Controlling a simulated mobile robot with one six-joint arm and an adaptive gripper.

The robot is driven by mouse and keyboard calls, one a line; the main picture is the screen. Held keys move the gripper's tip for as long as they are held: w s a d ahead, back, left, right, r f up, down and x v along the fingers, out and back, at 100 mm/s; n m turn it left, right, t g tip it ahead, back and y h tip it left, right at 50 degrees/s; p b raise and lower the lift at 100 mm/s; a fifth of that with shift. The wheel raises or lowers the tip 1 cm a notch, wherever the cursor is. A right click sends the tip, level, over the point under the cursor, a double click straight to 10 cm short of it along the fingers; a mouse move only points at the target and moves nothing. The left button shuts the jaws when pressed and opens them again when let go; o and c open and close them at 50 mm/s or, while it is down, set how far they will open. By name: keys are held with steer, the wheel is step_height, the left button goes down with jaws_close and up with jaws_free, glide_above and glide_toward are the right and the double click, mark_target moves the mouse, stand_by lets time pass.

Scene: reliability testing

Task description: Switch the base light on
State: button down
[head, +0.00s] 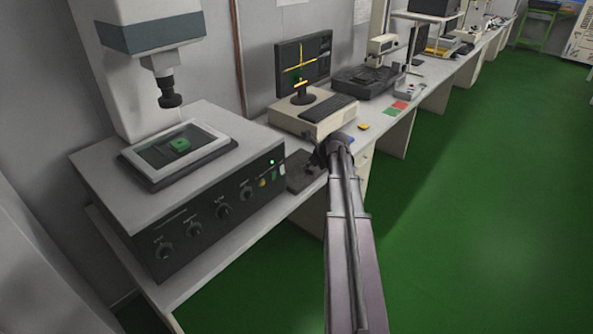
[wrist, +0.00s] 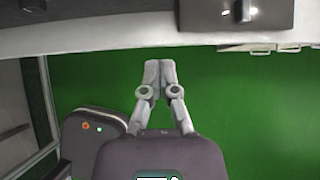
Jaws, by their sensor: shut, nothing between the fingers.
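The measuring microscope's dark base (head: 215,215) stands on the bench at the left of the head view. Its front panel has several round knobs (head: 222,211); their labels are too small to read. A small green lamp (head: 271,161) glows at the panel's right end, above small yellow, green and white parts. Which control is for the base light cannot be told. A framed glass stage (head: 180,147) with a green piece lies on top. My gripper (wrist: 160,66) is shut and empty in the wrist view, over the green floor, below the bench edge in the picture.
A dark control box (head: 305,172) stands right of the base, near the bench edge. Beyond are a monitor (head: 303,62), a keyboard (head: 328,107) and other equipment. A dark part with a knob (wrist: 243,12) shows atop the wrist view. The green floor (head: 470,200) at right is clear.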

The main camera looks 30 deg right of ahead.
mark_target(283, 172)
steer(key=shift+w+a+r+b+x, duration=0.1)
steer(key=shift+w+r+b+x, duration=0.25)
steer(key=shift+b+x, duration=1.4)
steer(key=shift+w+a+r+b+x, duration=0.1)
steer(key=shift+w+r+b+x, duration=0.2)
steer(key=shift+b+x, duration=1.45)
steer(key=shift+w+a+r+b+x, duration=0.2)
steer(key=shift+w+b+x, duration=0.3)
steer(key=shift+x, duration=2.3)
steer(key=shift+s, duration=0.1)
steer(key=shift+w+a+f+b, duration=0.1)
steer(key=shift+w+a+b, duration=0.15)
steer(key=shift+a+b, duration=0.15)
steer(key=shift+s+d, duration=0.2)
steer(key=shift+d, duration=0.3)
steer(key=shift+a, duration=0.1)
steer(key=shift+w+r+p, duration=0.1)
steer(key=shift+r+p, duration=0.75)
steer(key=shift+p, duration=0.05)
